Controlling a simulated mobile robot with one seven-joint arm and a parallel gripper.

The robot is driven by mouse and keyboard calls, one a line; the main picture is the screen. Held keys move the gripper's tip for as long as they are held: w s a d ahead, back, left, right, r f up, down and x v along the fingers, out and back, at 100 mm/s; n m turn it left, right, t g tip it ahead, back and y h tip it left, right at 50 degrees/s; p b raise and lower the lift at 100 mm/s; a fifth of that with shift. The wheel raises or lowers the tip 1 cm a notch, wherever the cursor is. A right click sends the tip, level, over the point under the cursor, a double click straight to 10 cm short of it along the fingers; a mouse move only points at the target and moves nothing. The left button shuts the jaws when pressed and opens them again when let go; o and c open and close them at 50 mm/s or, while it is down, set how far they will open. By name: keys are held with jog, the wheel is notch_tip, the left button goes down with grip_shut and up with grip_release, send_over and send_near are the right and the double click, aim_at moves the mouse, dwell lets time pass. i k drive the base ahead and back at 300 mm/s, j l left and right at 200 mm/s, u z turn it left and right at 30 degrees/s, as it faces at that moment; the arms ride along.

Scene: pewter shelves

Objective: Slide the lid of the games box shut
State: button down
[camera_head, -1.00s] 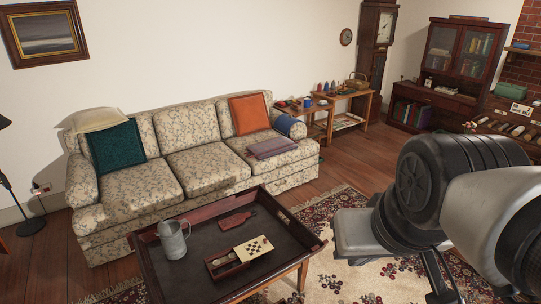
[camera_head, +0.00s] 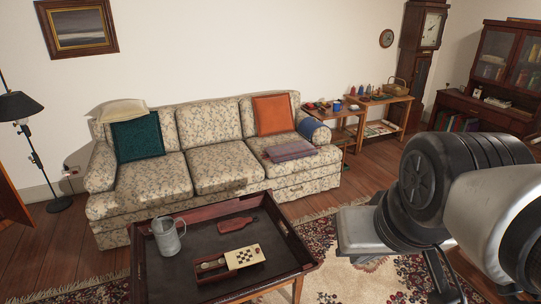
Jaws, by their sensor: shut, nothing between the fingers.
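The games box (camera_head: 213,275) lies on the dark tray table (camera_head: 285,283), near its front right part. It is a small reddish-brown wooden box. Its pale lid (camera_head: 246,256) with a checkered pattern covers the right part. The left part is open, and small pale round pieces seem to lie inside, too small to tell clearly. My black and light grey arm fills the right side of the picture, apart from the table. The fingers of my gripper do not show.
A grey metal tankard (camera_head: 167,236) stands on the table left of the box. A dark red bottle-shaped board (camera_head: 237,223) lies behind it. The table has a raised rim. A floral sofa (camera_head: 220,165) stands behind the table. A patterned rug (camera_head: 335,282) lies to the right.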

aim_at(245, 257)
jog(key=i+l+u, duration=0.15)
jog(key=l, duration=0.35)
jog(key=i+l+u, duration=0.2)
jog(key=l, duration=0.35)
jog(key=l+u, duration=0.15)
jog(key=l, duration=0.4)
jog(key=i+l+u, duration=0.15)
jog(key=l, duration=0.4)
jog(key=i+l+u, duration=0.45)
jog(key=i+l, duration=0.2)
jog(key=l, duration=0.35)
jog(key=i+l+u, duration=0.3)
jog(key=i+l, duration=0.2)
jog(key=i, duration=0.15)
